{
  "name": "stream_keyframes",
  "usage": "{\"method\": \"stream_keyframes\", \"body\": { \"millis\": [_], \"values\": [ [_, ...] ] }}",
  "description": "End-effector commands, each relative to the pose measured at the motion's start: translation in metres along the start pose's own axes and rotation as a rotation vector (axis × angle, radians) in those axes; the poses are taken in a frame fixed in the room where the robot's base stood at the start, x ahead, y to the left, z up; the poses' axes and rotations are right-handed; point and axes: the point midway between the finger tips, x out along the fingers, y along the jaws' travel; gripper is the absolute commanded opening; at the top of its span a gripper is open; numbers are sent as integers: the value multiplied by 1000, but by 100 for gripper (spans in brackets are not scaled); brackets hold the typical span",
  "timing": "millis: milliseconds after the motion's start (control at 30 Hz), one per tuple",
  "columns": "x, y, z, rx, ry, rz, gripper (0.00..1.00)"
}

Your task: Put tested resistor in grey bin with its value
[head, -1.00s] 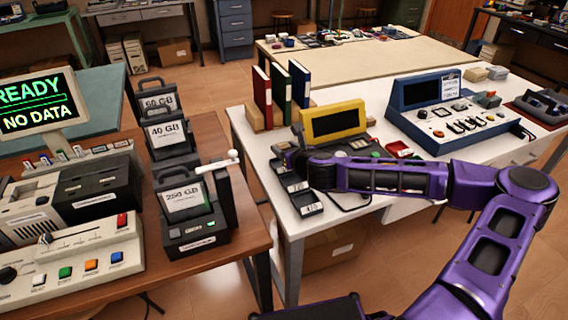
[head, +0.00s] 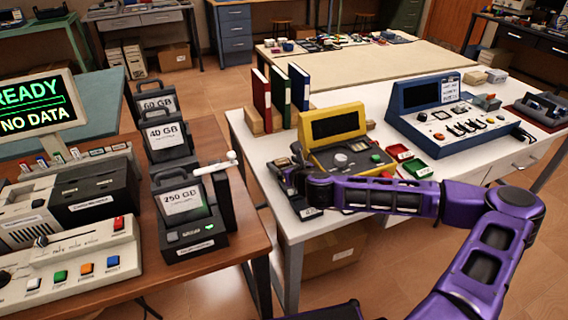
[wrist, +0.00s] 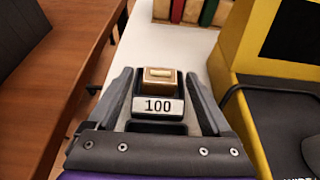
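A small tan block with a paler top (wrist: 160,76), possibly the resistor, shows between my gripper's fingers in the wrist view. Just nearer is a white label reading 100 (wrist: 158,106) on a dark grey bin (wrist: 158,127). My gripper (wrist: 157,78) has its fingers spread, with gaps on both sides of the block. I cannot tell whether the block rests in the bin or behind it.
A yellow tester (head: 335,124) stands right of the bins, with red (head: 399,151) and green (head: 416,168) trays beside it. Binders (head: 280,90) stand behind. A blue console (head: 440,115) is farther right. A brown desk (head: 135,280) lies left across a gap.

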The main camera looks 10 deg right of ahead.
Motion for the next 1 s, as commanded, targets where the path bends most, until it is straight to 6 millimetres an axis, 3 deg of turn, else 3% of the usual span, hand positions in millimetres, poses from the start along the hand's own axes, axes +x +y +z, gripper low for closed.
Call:
{"method": "stream_keyframes", "body": {
  "millis": [367, 800, 1000],
  "values": [
    [-9, 0, 4, -1, 0, 0, 84],
    [-97, -1, 4, 0, 0, -2, 84],
    [-118, 0, 3, 0, -1, -2, 84]
  ]
}}
